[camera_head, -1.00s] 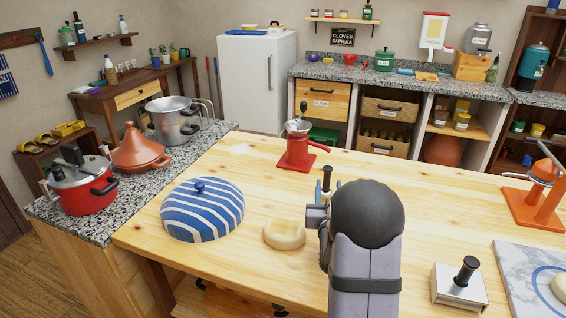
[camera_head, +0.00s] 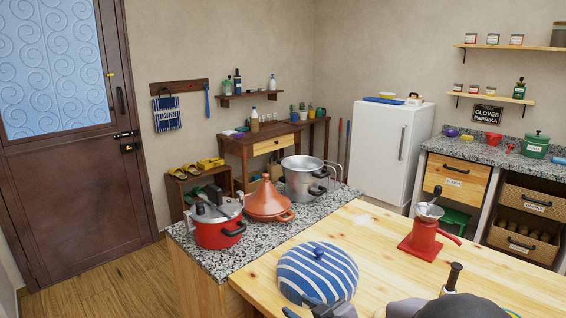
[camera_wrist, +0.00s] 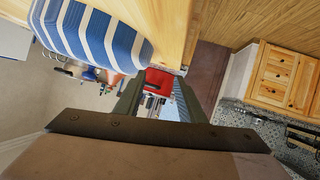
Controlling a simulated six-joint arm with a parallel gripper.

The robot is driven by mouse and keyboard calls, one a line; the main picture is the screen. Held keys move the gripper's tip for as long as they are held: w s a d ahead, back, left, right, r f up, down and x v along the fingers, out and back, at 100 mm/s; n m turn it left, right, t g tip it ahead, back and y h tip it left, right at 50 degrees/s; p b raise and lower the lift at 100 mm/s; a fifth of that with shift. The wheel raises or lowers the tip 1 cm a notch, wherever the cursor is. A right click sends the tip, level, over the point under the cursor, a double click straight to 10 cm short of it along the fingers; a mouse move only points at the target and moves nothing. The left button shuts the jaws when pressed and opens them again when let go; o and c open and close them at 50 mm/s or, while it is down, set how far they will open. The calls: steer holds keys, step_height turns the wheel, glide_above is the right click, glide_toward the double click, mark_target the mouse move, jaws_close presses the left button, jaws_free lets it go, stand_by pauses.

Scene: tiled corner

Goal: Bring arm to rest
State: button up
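My gripper (camera_head: 332,308) is at the bottom edge of the head view, just in front of the blue-and-white striped dome (camera_head: 317,272), and partly cut off. In the wrist view my gripper (camera_wrist: 160,98) shows two fingers standing apart. Nothing is held between them; a red pot (camera_wrist: 160,80) shows far beyond through the gap. The striped dome also fills the upper left of the wrist view (camera_wrist: 95,30). My arm's rounded dark joint is at the bottom of the head view, hiding part of the table.
The wooden table (camera_head: 385,235) holds a red grinder (camera_head: 424,240) and a black-handled tool (camera_head: 453,275). Left on the speckled counter (camera_head: 215,262) are a red pot (camera_head: 218,228), a terracotta tagine (camera_head: 268,203) and a steel pot (camera_head: 303,180). Bare tabletop lies between dome and grinder.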

steer(key=s+f+m+g+h+b, duration=0.4)
steer(key=s+f+m, duration=0.4)
steer(key=f, duration=0.4)
steer(key=s+d+r+m+g+h+p, duration=0.2)
steer(key=s+d+m+g+h, duration=0.15)
steer(key=s+d, duration=0.6)
steer(key=s+d+r+n+g+y+p, duration=0.1)
steer(key=s+r+n+g+p, duration=0.2)
steer(key=s+r+p, duration=0.4)
steer(key=s+g+p, duration=0.1)
steer(key=s, duration=0.1)
steer(key=shift+s+r, duration=0.35)
steer(key=shift+n, duration=0.25)
